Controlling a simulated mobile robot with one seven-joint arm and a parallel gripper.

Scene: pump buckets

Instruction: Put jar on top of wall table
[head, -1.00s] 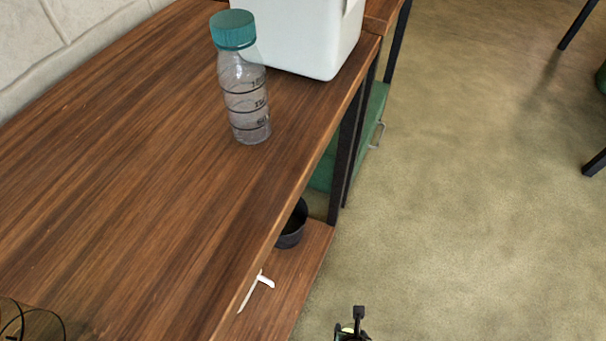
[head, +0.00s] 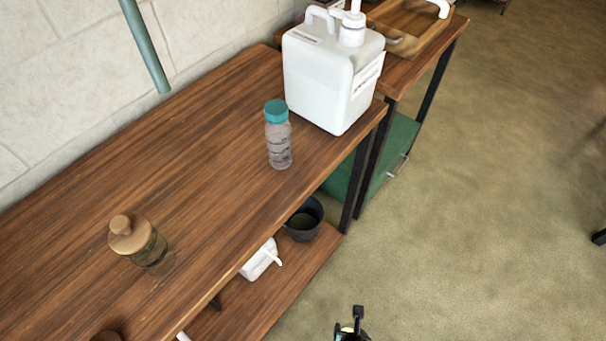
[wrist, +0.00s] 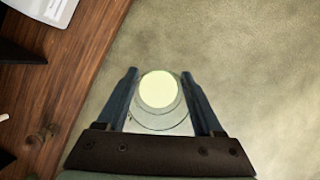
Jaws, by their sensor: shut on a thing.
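My gripper (wrist: 165,100) is shut on a clear jar (wrist: 160,118) with a round pale yellow lid, seen from above between the two fingers in the wrist view. The jar is over the floor, to the right of the shelf edge. In the head view only a small dark part of my gripper (head: 352,328) shows at the bottom edge, and the held jar is mostly hidden. The wooden wall table (head: 190,190) runs along the pale block wall, left of my gripper, with a broad bare top.
On the table stand a glass jar with a wooden lid (head: 140,240), a teal-capped bottle (head: 278,135) and a white canister (head: 330,80). A lower shelf holds a black pot (head: 304,220) and a white container (head: 260,260). Open floor (head: 480,210) lies right.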

